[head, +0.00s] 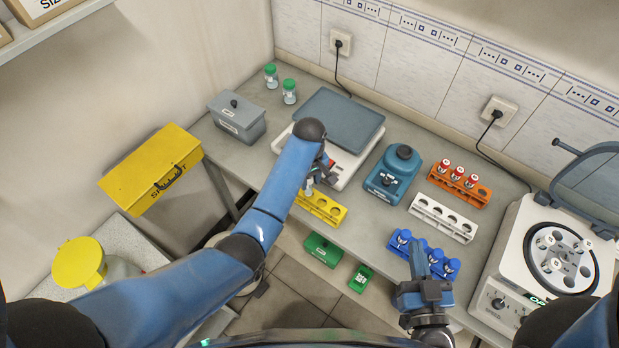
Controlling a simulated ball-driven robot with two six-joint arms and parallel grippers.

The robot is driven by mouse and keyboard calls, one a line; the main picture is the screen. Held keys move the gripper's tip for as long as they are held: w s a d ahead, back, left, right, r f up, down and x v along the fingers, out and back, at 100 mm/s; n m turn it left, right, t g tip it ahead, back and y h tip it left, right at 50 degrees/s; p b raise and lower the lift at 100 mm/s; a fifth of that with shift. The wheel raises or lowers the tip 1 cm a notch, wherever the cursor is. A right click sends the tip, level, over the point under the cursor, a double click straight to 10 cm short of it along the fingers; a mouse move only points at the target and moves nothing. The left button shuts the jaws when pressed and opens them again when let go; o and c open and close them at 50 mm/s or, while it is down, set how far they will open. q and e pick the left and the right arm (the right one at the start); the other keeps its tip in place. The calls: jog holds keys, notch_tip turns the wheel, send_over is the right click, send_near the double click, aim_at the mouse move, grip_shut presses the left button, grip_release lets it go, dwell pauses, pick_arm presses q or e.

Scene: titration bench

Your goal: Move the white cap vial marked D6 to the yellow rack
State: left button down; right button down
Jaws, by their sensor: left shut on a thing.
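My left gripper (318,176) is shut on a small vial (309,187), just above the left end of the yellow rack (318,213). The arm and fingers hide much of the vial, and its marking cannot be read. The yellow rack lies at the bench's front edge, with empty holes showing at its right. My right gripper (418,264) is beside the blue rack at the front; whether its fingers are open or shut is unclear.
The blue rack (397,252) holds several blue-capped vials. A white rack (443,222) looks empty; an orange rack (475,194) holds red-capped vials. A blue stirrer (391,180), a scale (345,112) and a centrifuge (510,262) stand around. Two green-capped jars (289,93) stand at the back.

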aim_at(310, 186)
pick_arm(q)
jog(key=shift+f, duration=0.2)
dwell(0.5)
jog(key=shift+f+b, duration=1.1)
jog(key=shift+f, duration=0.45)
jog(key=shift+f, duration=0.2)
jog(key=c, duration=0.7)
grip_release()
jog(key=shift+r, duration=0.1)
